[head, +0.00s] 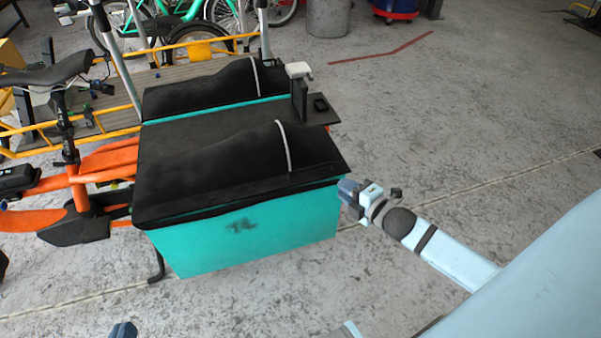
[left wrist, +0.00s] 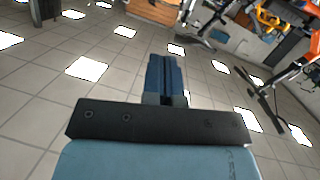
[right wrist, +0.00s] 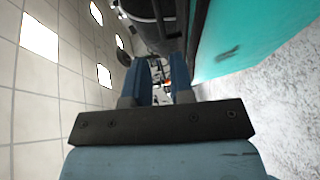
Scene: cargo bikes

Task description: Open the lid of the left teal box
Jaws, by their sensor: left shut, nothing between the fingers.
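A teal box (head: 250,235) with a black lid (head: 225,170) is mounted on an orange cargo bike in the head view. The lid lies down over the box. A second black cover with a teal strip (head: 220,117) lies behind it. My right gripper (head: 350,192) is beside the box's right corner, just below lid height; whether it touches is unclear. In the right wrist view the fingers (right wrist: 160,82) are apart with nothing between them, and the teal wall (right wrist: 240,45) is at the upper right. My left gripper (head: 124,330) is low in front of the box, shut and empty (left wrist: 166,75).
The bike's black saddle (head: 48,72) and orange frame (head: 95,170) are left of the box. A yellow-railed cargo bike (head: 190,65) and green bikes stand behind. A grey bin (head: 328,18) is at the back. Grey floor (head: 460,120) is clear to the right.

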